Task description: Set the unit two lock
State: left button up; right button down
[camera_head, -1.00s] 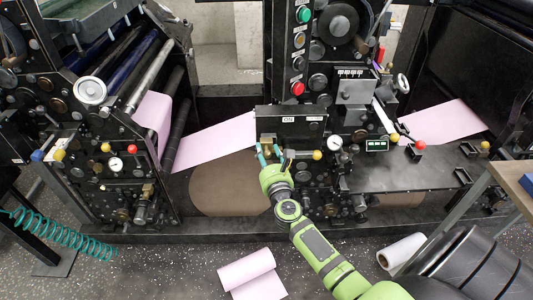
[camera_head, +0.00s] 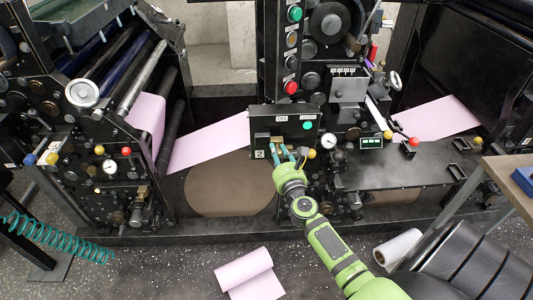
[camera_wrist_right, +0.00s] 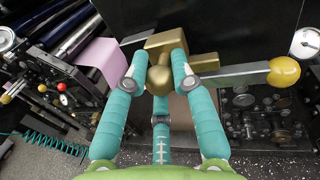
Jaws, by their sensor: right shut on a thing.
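A black unit box (camera_head: 262,122) stands in the middle of the machine, with small white labels, one reading 2, and a green light (camera_head: 308,125) on its face. A brass lock piece (camera_wrist_right: 166,42) with a rounded knob sits at the box front; it also shows small in the head view (camera_head: 276,139). My right gripper (camera_wrist_right: 158,72) has its teal fingers shut on the brass piece. It also shows in the head view (camera_head: 283,154). The fingers hide part of the piece. My left gripper is not in view.
A grey bar with a yellow ball end (camera_wrist_right: 284,71) extends right, close to my fingers. A pressure gauge (camera_head: 329,142) and a red-knobbed lever (camera_head: 413,142) are further right. Pink paper web (camera_head: 208,142) runs at left.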

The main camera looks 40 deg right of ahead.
jog(key=shift+d+r, duration=0.2)
jog(key=c, duration=1)
grip_release()
jog(key=shift+d, duration=0.1)
jog(key=shift+s+a+f, duration=0.15)
jog(key=shift+s+a, duration=0.05)
jog(key=shift+s, duration=0.05)
jog(key=v, duration=1.1)
jog(key=shift+s, duration=0.35)
